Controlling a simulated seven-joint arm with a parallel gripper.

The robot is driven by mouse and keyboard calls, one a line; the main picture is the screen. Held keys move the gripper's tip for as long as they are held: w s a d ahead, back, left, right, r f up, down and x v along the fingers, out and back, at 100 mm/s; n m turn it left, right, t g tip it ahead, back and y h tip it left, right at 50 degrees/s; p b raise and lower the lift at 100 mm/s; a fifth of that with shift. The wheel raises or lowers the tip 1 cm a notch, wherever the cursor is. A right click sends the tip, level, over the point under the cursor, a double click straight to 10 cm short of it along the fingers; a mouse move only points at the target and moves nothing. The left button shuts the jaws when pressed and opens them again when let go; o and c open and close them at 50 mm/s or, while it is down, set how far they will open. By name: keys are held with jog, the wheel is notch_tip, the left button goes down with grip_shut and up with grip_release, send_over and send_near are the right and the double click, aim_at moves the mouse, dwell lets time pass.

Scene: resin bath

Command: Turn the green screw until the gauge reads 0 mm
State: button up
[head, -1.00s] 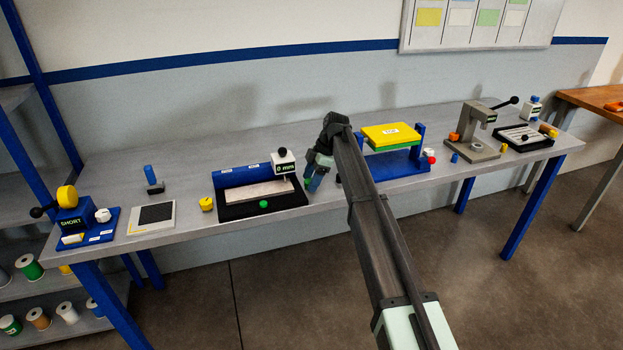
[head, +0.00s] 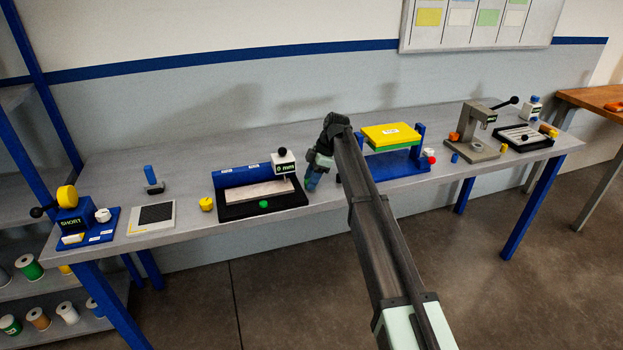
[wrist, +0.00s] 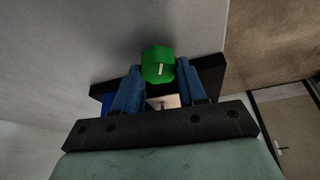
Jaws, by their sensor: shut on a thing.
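The green screw (wrist: 158,65), a faceted knob with a pale mark, sits between the two blue fingers of my gripper (wrist: 160,85) in the wrist view. The fingers are shut on it. In the head view my gripper (head: 312,180) is at the right end of the black resin bath (head: 232,212), and hides the held screw there. Another green knob (head: 263,204) shows uncovered on the bath's front. The gauge (head: 284,163), a white box with a black knob on top, stands at the bath's back right and appears to read 0 mm.
A blue stand with a yellow-topped plate (head: 392,135) is close to the right of my gripper. A yellow knob (head: 206,203) and a dark pad (head: 156,213) lie left of the bath. The table's front edge runs just before the bath.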

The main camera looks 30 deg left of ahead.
jog(key=shift+m, duration=0.9)
jog(key=o, duration=1.1)
jog(key=shift+t, duration=0.3)
jog(key=shift+c, duration=0.2)
jog(key=shift+r, duration=0.1)
jog(key=v, duration=1.3)
jog(key=shift+d+r, duration=0.2)
jog(key=shift+d, duration=0.15)
jog(key=shift+w, duration=0.15)
